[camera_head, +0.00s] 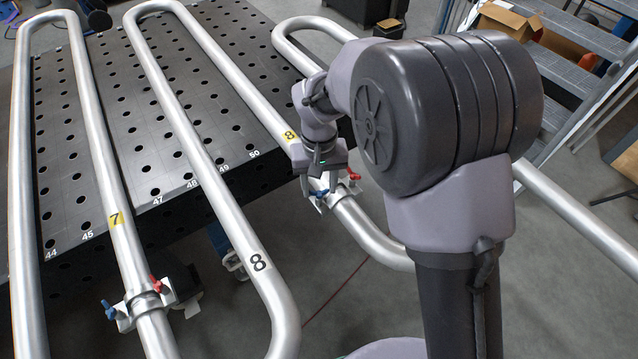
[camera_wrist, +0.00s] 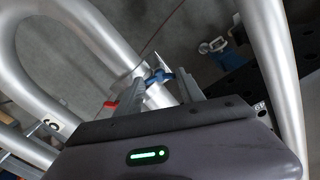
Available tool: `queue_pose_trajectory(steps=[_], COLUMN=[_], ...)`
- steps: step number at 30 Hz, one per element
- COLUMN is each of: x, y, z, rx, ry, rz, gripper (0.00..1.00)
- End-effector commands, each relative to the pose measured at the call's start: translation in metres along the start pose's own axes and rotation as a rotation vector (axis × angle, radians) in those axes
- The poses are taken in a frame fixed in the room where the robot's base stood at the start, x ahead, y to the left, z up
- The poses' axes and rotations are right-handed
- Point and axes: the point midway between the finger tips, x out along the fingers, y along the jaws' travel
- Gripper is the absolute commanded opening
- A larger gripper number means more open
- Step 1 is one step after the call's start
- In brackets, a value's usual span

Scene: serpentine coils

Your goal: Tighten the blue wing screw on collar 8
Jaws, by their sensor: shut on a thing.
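Collar 8 (camera_head: 341,190) is a pale clamp around the pipe just below the yellow tag marked 8 (camera_head: 290,135) in the head view. Its blue wing screw (camera_head: 321,196) is on the left side and its red wing screw (camera_head: 354,176) on the right. My gripper (camera_head: 318,188) reaches down onto the collar and partly covers it. In the wrist view the blue wing screw (camera_wrist: 158,77) sits between the two fingertips of my gripper (camera_wrist: 161,80), which is shut on it. The red wing screw (camera_wrist: 110,104) is outside the left finger. The screw's depth is hidden.
A second collar (camera_head: 143,306), with blue and red screws, is on the pipe tagged 7 at lower left. Silver serpentine pipes (camera_head: 215,187) run over the dark perforated table (camera_head: 180,110). Steps (camera_head: 570,65) and a cardboard box (camera_head: 505,22) stand at upper right.

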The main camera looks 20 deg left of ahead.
Motion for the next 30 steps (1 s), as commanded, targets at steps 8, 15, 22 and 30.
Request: queue_pose_trajectory(steps=[8, 15, 22, 30], x=[-0.0023, -0.0021, -0.0018, -0.0021], y=[-0.0003, -0.0004, -0.0005, -0.0005], z=[-0.0023, -0.0022, -0.002, -0.0022], rx=[0.257, 0.484, 0.69, 0.874], ry=[0.008, 0.007, 0.006, 0.006], rz=[-0.002, -0.003, -0.004, -0.005], gripper=[0.05, 0.05, 0.05, 0.05])
